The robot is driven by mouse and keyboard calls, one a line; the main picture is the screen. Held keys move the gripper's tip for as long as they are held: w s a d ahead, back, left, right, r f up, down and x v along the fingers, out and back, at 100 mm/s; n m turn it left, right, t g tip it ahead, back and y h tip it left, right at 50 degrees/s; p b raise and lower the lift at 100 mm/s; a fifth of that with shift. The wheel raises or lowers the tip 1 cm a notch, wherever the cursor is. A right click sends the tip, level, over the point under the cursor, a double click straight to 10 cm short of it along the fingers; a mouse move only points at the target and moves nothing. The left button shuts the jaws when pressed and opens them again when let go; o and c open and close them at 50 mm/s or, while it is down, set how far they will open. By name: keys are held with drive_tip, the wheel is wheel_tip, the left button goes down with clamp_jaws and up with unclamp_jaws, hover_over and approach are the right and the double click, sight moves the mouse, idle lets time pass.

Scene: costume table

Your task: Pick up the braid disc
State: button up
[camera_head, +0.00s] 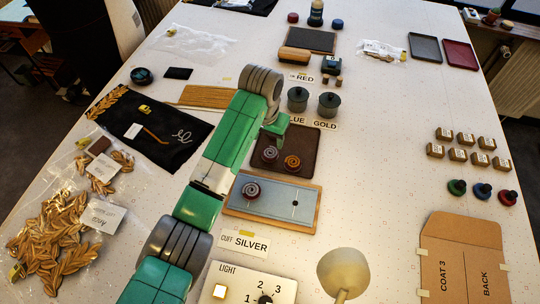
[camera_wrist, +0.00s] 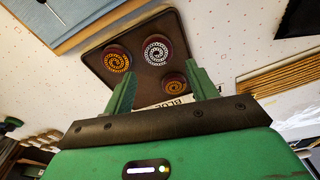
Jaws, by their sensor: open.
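Round dark-red discs with patterned tops lie on a dark brown tray (camera_head: 309,138); the tray (camera_wrist: 137,37) also shows in the wrist view. In the head view I see a silver disc (camera_head: 269,154) and an orange disc (camera_head: 292,162); the third is hidden. I cannot tell for sure which is the braid disc. My gripper (camera_wrist: 160,75) is open and empty above the tray.
A wood-framed blue-grey board (camera_head: 272,208) in front of the tray holds another silver-topped disc (camera_head: 250,191) at its left. Two grey lidded pots (camera_head: 298,98) stand behind the tray.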

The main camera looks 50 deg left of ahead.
sight(270, 152)
drive_tip(key=f, duration=0.2)
drive_tip(key=f+b, duration=0.1)
drive_tip(key=f, duration=0.4)
drive_tip(key=shift+w, duration=0.3)
drive_tip(key=c, duration=0.7)
drive_tip(key=shift+c, duration=0.2)
drive_tip(key=shift+r, duration=0.55)
wheel_tip(270, 152, up, 3)
drive_tip(key=shift+f+p, duration=0.15)
drive_tip(key=shift+p, duration=0.15)
drive_tip(key=s+d+p, duration=0.1)
drive_tip(key=s+d, duration=0.2)
drive_tip(key=s, duration=0.1)
drive_tip(key=s+d+r+p, duration=0.1)
drive_tip(key=s+d, duration=0.2)
drive_tip(key=s, duration=0.1)
drive_tip(key=s+d, duration=0.4)
drive_tip(key=shift+s+r+p, duration=0.15)
drive_tip(key=shift+s+p, duration=0.1)
drive_tip(key=shift+p, duration=0.15)
